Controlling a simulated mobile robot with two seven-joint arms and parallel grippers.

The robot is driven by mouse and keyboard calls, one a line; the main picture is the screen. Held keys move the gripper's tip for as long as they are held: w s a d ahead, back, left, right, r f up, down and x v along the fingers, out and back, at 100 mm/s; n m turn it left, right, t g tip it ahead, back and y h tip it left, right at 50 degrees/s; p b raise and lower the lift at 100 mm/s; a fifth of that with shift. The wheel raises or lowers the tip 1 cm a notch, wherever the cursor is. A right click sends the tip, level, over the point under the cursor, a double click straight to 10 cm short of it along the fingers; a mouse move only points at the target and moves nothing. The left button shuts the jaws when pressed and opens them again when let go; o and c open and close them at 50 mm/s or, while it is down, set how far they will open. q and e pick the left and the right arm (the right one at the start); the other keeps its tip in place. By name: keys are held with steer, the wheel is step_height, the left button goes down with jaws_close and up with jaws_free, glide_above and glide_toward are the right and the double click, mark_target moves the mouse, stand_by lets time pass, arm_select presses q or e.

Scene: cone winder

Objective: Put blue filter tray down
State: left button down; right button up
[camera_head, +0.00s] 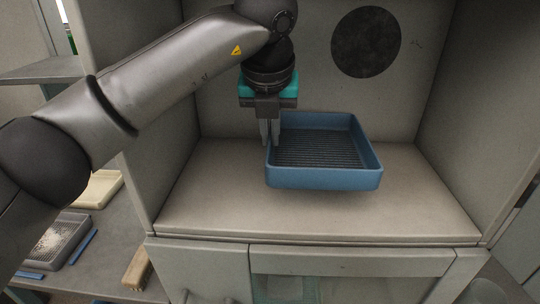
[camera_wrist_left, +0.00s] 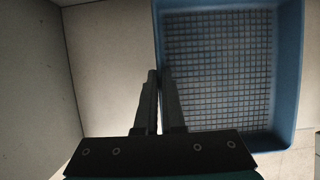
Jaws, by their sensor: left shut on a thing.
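The blue filter tray (camera_head: 325,179) has a dark ribbed grid floor and low blue walls. It is level inside a grey, open-fronted cabinet bay, over the bay's pale floor (camera_head: 215,200). I cannot tell for sure whether its underside touches that floor. My left gripper (camera_head: 270,140) points down at the tray's left wall and is shut on it. In the left wrist view the fingers (camera_wrist_left: 159,82) pinch the wall of the tray (camera_wrist_left: 284,75), with the grid to their right. My right gripper is in neither view.
The bay has side walls close on both sides and a back wall with a round dark vent (camera_head: 366,42). Bare floor shows left, right and in front of the tray. At lower left, a bench holds a grey tray (camera_head: 55,240), a cream tray (camera_head: 99,189) and a brush (camera_head: 137,268).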

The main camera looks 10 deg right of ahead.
mark_target(269, 139)
arm_select(q)
steer(key=shift+w+f, duration=0.15)
steer(key=shift+f, duration=2.65)
steer(key=c, duration=1)
jaws_free()
steer(key=shift+r, duration=0.1)
steer(key=v, duration=0.7)
steer(key=shift+r, duration=0.2)
